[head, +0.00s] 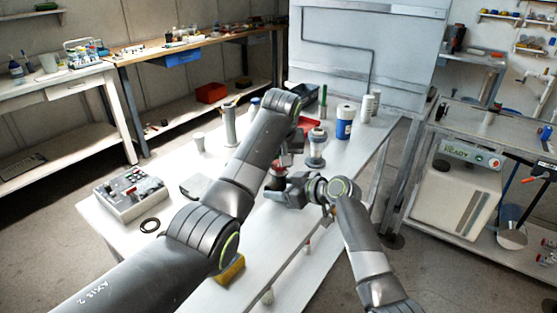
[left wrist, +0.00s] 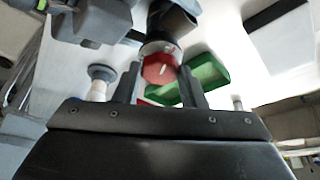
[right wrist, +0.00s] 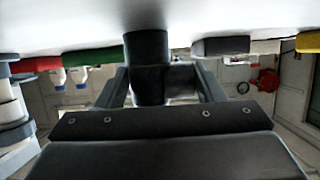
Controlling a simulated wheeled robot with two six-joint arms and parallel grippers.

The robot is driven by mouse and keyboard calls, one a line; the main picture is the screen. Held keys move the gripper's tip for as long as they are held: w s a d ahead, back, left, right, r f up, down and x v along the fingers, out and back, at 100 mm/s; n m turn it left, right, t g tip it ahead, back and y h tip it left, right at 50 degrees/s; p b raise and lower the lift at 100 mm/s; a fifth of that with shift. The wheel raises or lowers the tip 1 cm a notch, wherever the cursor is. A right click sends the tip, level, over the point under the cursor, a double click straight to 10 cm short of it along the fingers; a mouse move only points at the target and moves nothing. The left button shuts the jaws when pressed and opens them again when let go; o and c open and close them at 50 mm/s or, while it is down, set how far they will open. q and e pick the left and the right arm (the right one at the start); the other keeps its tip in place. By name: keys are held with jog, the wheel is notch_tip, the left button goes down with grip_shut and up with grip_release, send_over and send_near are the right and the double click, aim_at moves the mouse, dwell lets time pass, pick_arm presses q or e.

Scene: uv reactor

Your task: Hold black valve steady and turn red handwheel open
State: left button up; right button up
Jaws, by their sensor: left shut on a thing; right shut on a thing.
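The black valve (right wrist: 148,50) stands on the white table, with its body between the two fingers of my right gripper (right wrist: 160,85) in the right wrist view. In the head view, my right gripper (head: 274,196) is shut on the valve low down, near the table top. The red handwheel (left wrist: 160,69) sits on top of the valve. My left gripper (left wrist: 161,82) reaches it from above and is shut on it, a finger on each side.
On the white table, a control box (head: 130,191) and a black ring (head: 150,226) lie at left. A green tray (left wrist: 207,75) lies close to the handwheel.

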pick_arm(q)
jog(key=n+y, duration=0.1)
jog(key=n, duration=0.2)
jog(key=shift+d+n+y, duration=0.15)
jog(key=shift+n+y, duration=0.15)
jog(key=shift+w+n+g+y, duration=0.1)
jog(key=shift+n+g+y, duration=0.3)
jog(key=shift+n, duration=1.1)
jog(key=o, duration=1)
jog(key=shift+d+r, duration=0.1)
jog(key=v, duration=1.1)
jog(key=shift+d+r, duration=0.2)
jog(key=shift+r, duration=0.15)
